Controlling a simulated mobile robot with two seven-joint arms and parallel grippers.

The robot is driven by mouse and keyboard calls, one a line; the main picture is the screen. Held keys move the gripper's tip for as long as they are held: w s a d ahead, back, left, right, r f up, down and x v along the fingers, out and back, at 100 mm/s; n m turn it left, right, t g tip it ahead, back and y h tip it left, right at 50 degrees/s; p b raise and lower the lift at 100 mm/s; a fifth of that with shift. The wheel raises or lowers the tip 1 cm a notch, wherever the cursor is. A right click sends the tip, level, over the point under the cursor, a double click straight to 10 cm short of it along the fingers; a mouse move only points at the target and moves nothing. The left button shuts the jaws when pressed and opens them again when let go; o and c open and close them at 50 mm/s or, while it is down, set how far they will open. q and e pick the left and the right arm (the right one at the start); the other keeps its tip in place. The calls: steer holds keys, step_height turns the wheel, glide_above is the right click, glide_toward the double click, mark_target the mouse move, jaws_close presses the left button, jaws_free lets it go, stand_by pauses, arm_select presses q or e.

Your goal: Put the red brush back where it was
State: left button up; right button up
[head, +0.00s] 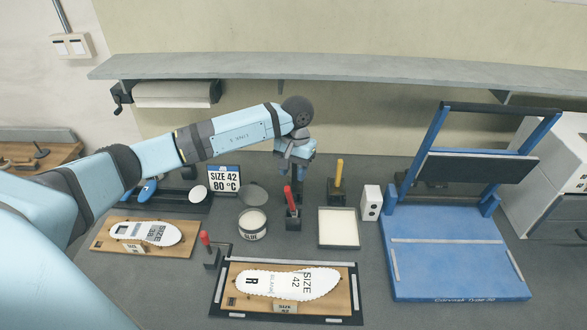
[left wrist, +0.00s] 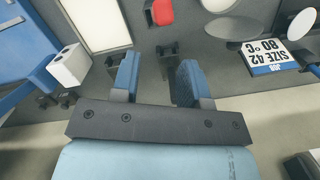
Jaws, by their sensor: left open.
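A red-handled brush (head: 288,196) stands in a small black holder (head: 293,219) near the middle of the bench, tilted slightly. In the left wrist view a red handle (left wrist: 162,12) shows at the top edge, beyond the fingertips. Another red handle (head: 205,239) stands in a black holder (head: 212,258) left of the front board. I cannot tell which of the two the task means. My left gripper (head: 297,165) is open, just behind and above the middle red handle, apart from it. A dark block (left wrist: 168,50) shows between its fingers in the wrist view. My right gripper is not in view.
A yellow-handled brush (head: 339,173) stands behind the white tray (head: 338,243). A glue pot (head: 252,231) is left of the middle holder. The blue press (head: 455,265) stands right, the white box (head: 371,203) beside it. A shelf (head: 330,65) runs above. Insole boards lie in front.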

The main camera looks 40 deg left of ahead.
arm_select(q)
step_height(320, 180, up, 12)
steer(key=w+b, duration=0.1)
steer(key=b, duration=0.3)
steer(key=shift+w+r, duration=0.15)
steer(key=shift+w, duration=0.05)
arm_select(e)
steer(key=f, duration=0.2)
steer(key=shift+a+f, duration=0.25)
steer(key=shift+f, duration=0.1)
arm_select(q)
steer(key=shift+a, duration=0.1)
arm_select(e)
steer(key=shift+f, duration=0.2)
